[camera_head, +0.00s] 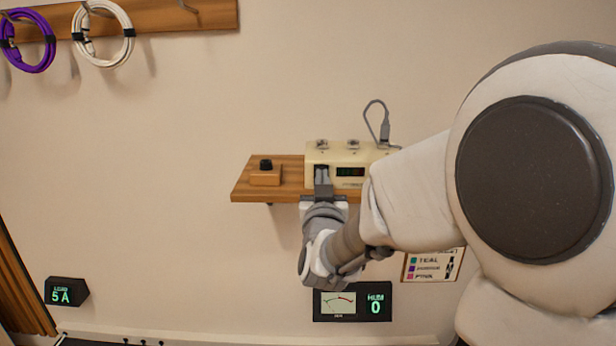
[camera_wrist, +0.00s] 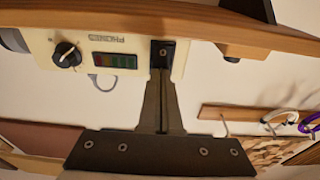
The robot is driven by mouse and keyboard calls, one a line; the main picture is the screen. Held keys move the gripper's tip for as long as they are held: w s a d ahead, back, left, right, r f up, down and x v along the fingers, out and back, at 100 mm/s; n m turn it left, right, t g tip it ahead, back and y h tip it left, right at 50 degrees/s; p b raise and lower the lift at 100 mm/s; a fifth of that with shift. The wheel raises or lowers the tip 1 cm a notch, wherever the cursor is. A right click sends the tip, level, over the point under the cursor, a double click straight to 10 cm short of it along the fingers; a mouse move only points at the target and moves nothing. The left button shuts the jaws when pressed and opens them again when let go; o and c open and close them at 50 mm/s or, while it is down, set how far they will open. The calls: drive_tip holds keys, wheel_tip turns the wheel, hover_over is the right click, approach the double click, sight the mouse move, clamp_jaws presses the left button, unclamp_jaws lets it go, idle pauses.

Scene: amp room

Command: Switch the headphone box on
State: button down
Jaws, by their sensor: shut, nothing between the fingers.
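The cream headphone box (camera_head: 318,153) stands on a wooden wall shelf (camera_head: 285,188). Its dark display with faint green marks (camera_head: 351,171) shows in the head view. My arm covers the box's right part. In the wrist view the box (camera_wrist: 132,45), upside down, shows PHONES lettering, a black knob (camera_wrist: 67,55), a dim green-to-red display (camera_wrist: 117,60) and a black switch plate (camera_wrist: 161,47). My gripper (camera_head: 322,168) is shut and empty at the left end of the box's front. In the wrist view its fingertips (camera_wrist: 163,74) overlap the switch plate; I cannot tell whether they touch it.
A small wooden block with a black knob (camera_head: 265,175) sits left of the box. A grey cable (camera_head: 368,115) rises behind the box. Below are a meter panel reading HUM 0 (camera_head: 352,303) and a 5 A display (camera_head: 66,292). Coiled cables (camera_head: 104,61) hang upper left.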

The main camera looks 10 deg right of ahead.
drive_tip(key=shift+w, duration=0.15)
idle(0.3)
drive_tip(key=shift+w+r, duration=0.1)
drive_tip(key=shift+b, duration=0.35)
